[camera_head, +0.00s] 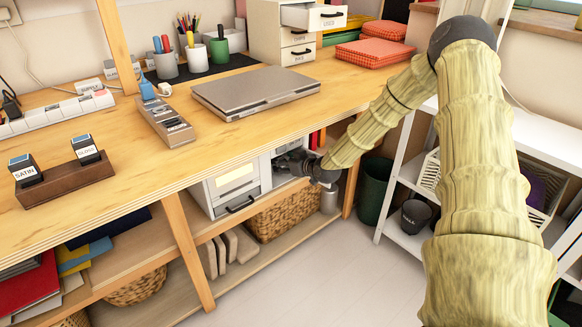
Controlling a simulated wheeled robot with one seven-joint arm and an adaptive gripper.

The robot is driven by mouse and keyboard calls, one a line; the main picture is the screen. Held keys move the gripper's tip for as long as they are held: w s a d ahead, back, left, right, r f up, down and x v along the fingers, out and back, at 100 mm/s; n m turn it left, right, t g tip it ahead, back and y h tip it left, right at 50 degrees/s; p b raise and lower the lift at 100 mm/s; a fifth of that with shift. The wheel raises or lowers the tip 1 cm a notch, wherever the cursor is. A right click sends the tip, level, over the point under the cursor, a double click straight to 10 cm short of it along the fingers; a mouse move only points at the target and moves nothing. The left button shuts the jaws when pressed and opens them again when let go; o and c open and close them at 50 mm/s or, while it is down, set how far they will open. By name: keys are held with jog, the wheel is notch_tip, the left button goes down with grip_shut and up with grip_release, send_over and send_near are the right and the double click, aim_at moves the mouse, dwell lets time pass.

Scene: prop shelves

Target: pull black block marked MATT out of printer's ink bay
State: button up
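A white printer-like unit (213,197) with a dark handle stands on the shelf under the wooden worktop. My gripper (287,162) is under the worktop's front edge, at the right part of this unit, with its fingers pointing left. The fingers are dark and small here, so I cannot tell whether they are open or shut or hold anything. I cannot make out a block marked MATT or the inside of the ink bay. Two dark blocks, marked SATIN (25,170) and GLOSS (86,150), stand upright in a brown wooden holder (66,184) at the worktop's left.
The worktop's front edge (230,157) lies just above my gripper. A wooden post (188,250) and woven basket (283,213) are below. A closed laptop (255,90) lies on top. A green bin (373,190) and white shelf stand right. The floor in front is clear.

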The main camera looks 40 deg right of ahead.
jog(key=shift+w+a+f, duration=0.1)
jog(key=shift+w+f, duration=0.15)
jog(key=shift+w, duration=0.4)
jog(key=c, duration=1.2)
jog(key=shift+s+r+p, duration=0.1)
jog(key=shift+s+p, duration=0.05)
jog(key=shift+p, duration=0.5)
jog(key=shift+s+p, duration=0.45)
dwell(1.4)
jog(key=shift+s, duration=0.15)
jog(key=shift+s+p, duration=0.7)
jog(key=shift+s, duration=0.5)
jog(key=shift+s, duration=0.1)
